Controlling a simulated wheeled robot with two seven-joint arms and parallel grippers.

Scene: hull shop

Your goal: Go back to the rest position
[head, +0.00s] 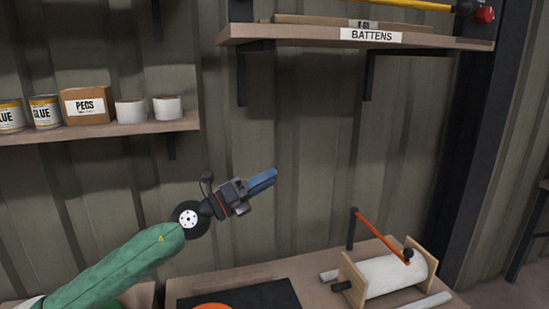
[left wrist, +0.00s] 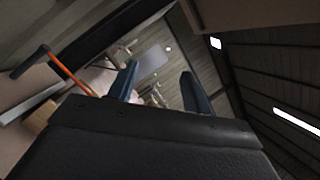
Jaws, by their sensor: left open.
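My left gripper (head: 262,181) is raised in front of the ribbed wall in the head view, above the back of the bench. Its green-sleeved arm comes in from the lower left. In the left wrist view its two blue fingers (left wrist: 157,88) stand apart with nothing between them. My right gripper is not in view.
On the bench (head: 240,272) stand a white roller with an orange crank (head: 395,274) and a black mat (head: 262,296) with part of an orange thing. A shelf labelled BATTENS (head: 300,36) overhangs above; a shelf (head: 100,130) at left holds cans and a PEGS box (head: 86,106).

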